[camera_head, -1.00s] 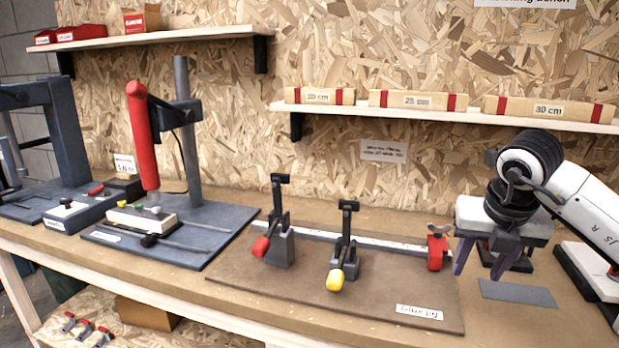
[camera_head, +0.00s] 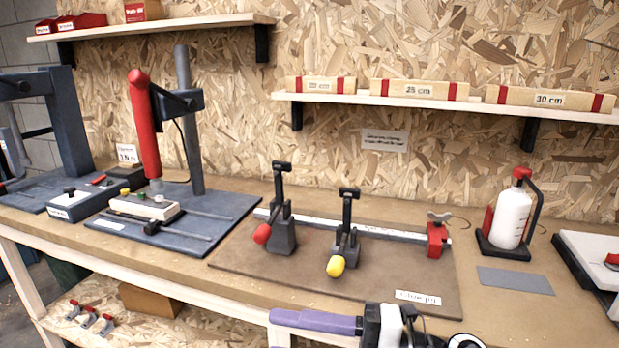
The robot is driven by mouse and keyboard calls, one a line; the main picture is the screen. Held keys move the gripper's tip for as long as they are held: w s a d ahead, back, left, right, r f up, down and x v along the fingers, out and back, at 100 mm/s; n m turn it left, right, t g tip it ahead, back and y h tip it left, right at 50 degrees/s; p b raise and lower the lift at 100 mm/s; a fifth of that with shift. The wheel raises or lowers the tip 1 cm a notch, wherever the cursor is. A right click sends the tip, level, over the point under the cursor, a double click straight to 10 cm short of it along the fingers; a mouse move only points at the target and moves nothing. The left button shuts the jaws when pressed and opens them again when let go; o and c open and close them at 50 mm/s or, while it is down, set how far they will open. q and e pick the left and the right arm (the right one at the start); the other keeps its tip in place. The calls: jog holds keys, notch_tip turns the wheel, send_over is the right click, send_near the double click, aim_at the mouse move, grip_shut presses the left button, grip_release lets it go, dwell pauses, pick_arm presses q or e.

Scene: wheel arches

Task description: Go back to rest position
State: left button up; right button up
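My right gripper (camera_head: 300,321) is at the bottom middle of the head view, in front of the bench's near edge. A purple finger points left from its white and black body. My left gripper is not in view.
The bench holds a drill-press-like stand with a red handle (camera_head: 143,125), a brown board (camera_head: 380,300) with two clamps, a white bottle (camera_head: 511,218) and a grey plate (camera_head: 515,280). Shelves hang behind. Space above the bench's right half is clear of my arms.

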jog(key=d+f+m+t+h, duration=1.3)
jog(key=f+m, duration=0.4)
jog(key=m, duration=0.7)
jog(key=s+d+f+m+g+h, duration=0.1)
jog(key=s+d+f+m+g, duration=0.2)
jog(key=s+f, duration=0.5)
jog(key=s+d+f+m+g+h, duration=0.1)
jog(key=s+d+f+m+g, duration=0.1)
jog(key=s+f, duration=0.6)
notch_tip(320, 180, down, 2)
jog(key=d+g, duration=0.1)
jog(key=g, duration=0.1)
jog(key=shift+s+m+g+h, duration=0.3)
jog(key=shift+m+h, duration=0.1)
